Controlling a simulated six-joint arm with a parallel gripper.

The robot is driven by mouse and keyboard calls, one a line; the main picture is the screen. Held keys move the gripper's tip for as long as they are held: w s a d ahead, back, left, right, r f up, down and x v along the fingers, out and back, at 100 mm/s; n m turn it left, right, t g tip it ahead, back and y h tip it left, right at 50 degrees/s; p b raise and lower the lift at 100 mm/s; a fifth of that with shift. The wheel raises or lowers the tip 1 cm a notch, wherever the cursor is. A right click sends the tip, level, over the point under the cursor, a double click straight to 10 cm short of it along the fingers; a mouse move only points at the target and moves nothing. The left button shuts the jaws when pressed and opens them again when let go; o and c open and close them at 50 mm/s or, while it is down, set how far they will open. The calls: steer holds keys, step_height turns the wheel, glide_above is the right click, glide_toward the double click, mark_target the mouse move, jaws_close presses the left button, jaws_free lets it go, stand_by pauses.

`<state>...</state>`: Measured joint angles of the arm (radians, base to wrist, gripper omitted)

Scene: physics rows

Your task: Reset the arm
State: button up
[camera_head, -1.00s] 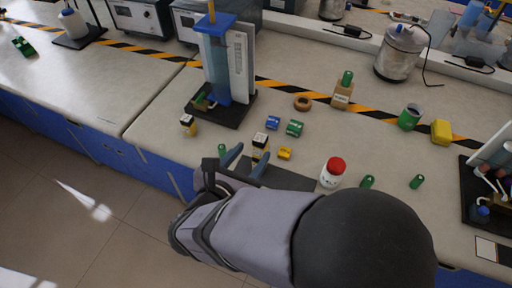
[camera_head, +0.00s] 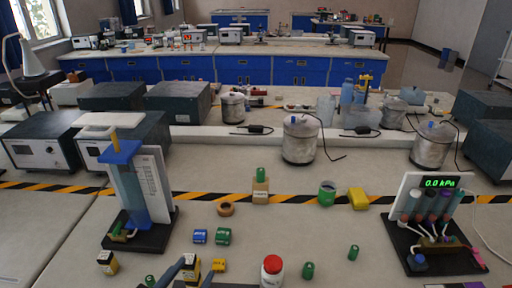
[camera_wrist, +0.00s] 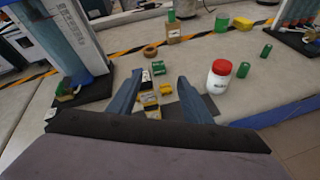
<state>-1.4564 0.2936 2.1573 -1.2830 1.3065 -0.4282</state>
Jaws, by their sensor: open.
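My gripper (camera_head: 195,272) shows only as blue-grey fingertips at the bottom edge of the head view. In the wrist view, my gripper (camera_wrist: 160,76) is open, its two fingers spread apart. A black-and-yellow block with a white top (camera_head: 191,267) stands between the fingertips in the head view. It also shows between the fingers in the wrist view (camera_wrist: 147,77), with another yellow-and-black piece (camera_wrist: 151,103) nearer. I cannot tell whether either finger touches the block. Most of my arm is out of the head view.
A yellow piece (camera_head: 219,265), a blue cylinder (camera_head: 200,236), a green cylinder (camera_head: 223,236) and a red-capped white bottle (camera_head: 272,270) are close by. A blue column apparatus (camera_head: 131,190) stands left, a pressure display stand (camera_head: 433,220) right.

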steer(key=w+d+f+m+g+h+p, duration=0.15)
steer(key=d+m+g, duration=0.3)
steer(key=d, duration=0.45)
steer(key=w+d+f+m+g+h+p, duration=0.1)
steer(key=d+f+m+g+h+p, duration=0.15)
steer(key=d+m, duration=0.55)
steer(key=s+d+m+g+y+p, duration=0.5)
steer(key=d+m, duration=0.8)
steer(key=m, duration=0.5)
steer(key=shift+s+r+g+y, duration=0.2)
steer(key=shift+s+g+y, duration=0.45)
steer(key=shift+s, duration=0.5)
